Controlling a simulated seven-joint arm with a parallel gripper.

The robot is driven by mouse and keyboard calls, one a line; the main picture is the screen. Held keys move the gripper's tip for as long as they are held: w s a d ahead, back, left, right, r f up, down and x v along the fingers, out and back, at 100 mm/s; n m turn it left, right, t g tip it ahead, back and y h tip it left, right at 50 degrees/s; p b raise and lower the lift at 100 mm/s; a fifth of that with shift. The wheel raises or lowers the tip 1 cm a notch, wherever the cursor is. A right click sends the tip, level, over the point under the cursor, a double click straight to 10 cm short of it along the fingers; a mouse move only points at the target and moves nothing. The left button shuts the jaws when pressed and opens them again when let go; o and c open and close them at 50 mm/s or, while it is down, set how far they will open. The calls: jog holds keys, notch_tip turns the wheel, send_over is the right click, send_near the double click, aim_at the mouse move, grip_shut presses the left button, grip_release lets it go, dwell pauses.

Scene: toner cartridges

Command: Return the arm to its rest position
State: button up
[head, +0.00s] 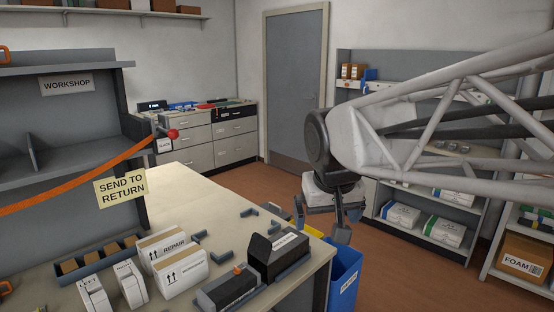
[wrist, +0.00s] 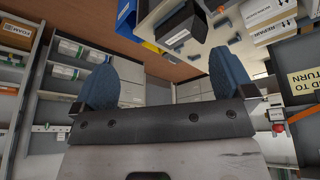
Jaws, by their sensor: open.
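My gripper (head: 321,222) hangs at the end of my white truss arm, beyond the right edge of the workbench and near the bins in the head view. Its two blue fingers are spread with nothing between them, as the wrist view (wrist: 162,80) also shows. A black toner cartridge (head: 283,256) with a white label sits in a grey holder at the bench's right end. A second dark cartridge-like unit (head: 228,288) with an orange knob lies to its left. Both are apart from my gripper.
White REPAIR boxes (head: 180,270) and grey corner brackets (head: 249,212) lie on the bench (head: 180,185). A blue bin (head: 344,272) and a yellow bin (head: 307,229) stand by its right end. Shelves (head: 472,205) line the right. Open floor (head: 400,272) lies between.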

jog(key=s+d+f+m, duration=0.1)
jog(key=s+d+f, duration=0.3)
jog(key=s, duration=0.3)
jog(key=s+d+f+m+g, duration=0.1)
jog(key=s+d+f, duration=0.4)
jog(key=s+f, duration=0.2)
jog(key=shift+s+f, duration=0.2)
jog(key=shift+s, duration=0.6)
